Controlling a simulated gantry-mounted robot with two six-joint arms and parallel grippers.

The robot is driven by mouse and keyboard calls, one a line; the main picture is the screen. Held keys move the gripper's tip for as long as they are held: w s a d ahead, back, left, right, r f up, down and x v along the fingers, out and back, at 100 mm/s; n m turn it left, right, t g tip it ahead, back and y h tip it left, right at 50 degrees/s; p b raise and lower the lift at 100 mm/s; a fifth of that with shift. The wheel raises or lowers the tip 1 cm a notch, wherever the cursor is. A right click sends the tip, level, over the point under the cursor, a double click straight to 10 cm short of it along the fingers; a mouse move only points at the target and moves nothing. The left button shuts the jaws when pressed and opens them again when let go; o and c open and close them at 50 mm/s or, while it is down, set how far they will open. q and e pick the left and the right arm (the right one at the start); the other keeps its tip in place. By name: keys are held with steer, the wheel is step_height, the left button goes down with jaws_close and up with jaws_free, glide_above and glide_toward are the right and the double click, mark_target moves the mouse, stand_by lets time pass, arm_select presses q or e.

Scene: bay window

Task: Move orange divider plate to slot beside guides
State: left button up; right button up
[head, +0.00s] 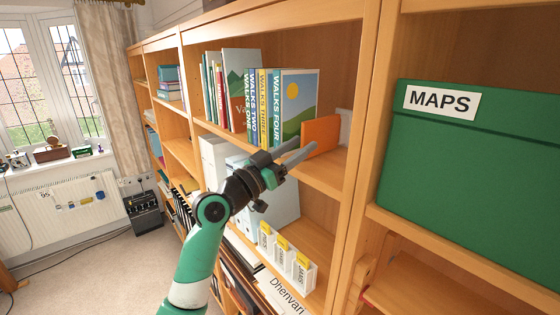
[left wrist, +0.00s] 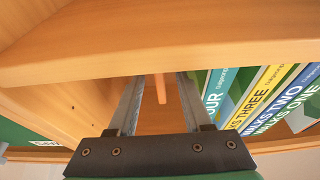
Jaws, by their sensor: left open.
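The orange divider plate (head: 321,135) stands upright on the upper shelf, near the right side panel. My left gripper (head: 304,151) is open in front of it, its fingers pointing at the plate. In the left wrist view the plate (left wrist: 160,90) shows edge-on between the two open fingers (left wrist: 160,80), with a gap on both sides. The walking guides (head: 272,98) stand upright to the left of the plate; some of their spines show in the left wrist view (left wrist: 262,100). My right gripper is not in view.
A pale grey upright piece (head: 344,125) stands behind the plate by the side panel. A shelf board (left wrist: 160,45) crosses the left wrist view close to the fingers. A green MAPS box (head: 480,180) stands at the right.

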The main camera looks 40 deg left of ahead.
arm_select(q)
steer(key=b+v, duration=0.1)
steer(key=v, duration=0.9)
stand_by(0.6)
